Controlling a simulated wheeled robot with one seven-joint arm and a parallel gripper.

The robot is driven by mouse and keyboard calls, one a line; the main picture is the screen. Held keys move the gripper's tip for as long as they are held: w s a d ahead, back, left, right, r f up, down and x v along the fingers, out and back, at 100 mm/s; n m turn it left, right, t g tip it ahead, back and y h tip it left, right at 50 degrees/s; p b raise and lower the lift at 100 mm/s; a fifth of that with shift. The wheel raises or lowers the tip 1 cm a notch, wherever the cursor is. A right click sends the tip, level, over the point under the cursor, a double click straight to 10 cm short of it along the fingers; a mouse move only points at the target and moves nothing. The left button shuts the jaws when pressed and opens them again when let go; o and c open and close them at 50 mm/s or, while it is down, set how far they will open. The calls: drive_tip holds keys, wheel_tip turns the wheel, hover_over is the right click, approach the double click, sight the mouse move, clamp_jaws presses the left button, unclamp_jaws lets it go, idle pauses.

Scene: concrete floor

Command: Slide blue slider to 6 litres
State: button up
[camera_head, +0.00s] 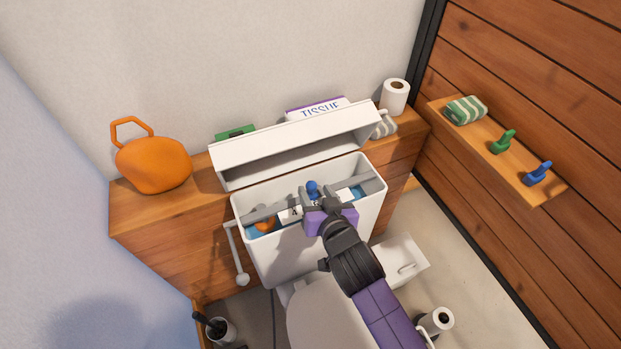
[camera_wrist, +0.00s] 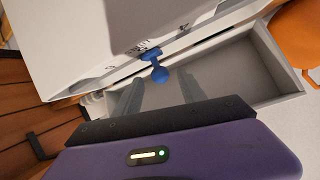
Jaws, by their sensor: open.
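The blue slider (camera_head: 312,187) has a round knob and sits on a bar across the open toilet cistern (camera_head: 282,262). In the wrist view the blue slider (camera_wrist: 158,70) stands on a white scale plate with dark print, just beyond my fingers. My gripper (camera_head: 318,198) is open over the cistern, close to the slider. In the wrist view its two grey fingers (camera_wrist: 160,92) are spread, with the knob near their tips. I cannot tell whether they touch it. The scale's litre marks are too small to read, and my gripper hides part of the scale.
The cistern lid (camera_head: 290,146) stands tilted open behind. An orange container (camera_head: 153,165), a tissue box (camera_head: 318,108) and a toilet roll (camera_head: 396,96) are on the wooden ledge (camera_head: 135,211). A side shelf (camera_head: 515,177) holds green and blue items. A lever (camera_head: 237,256) hangs at the cistern's left.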

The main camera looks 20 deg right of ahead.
drive_tip(key=x, duration=0.6)
drive_tip(key=shift+w, duration=0.4)
drive_tip(key=shift+f, duration=0.1)
drive_tip(key=shift+c, duration=0.2)
clamp_jaws()
idle(0.8)
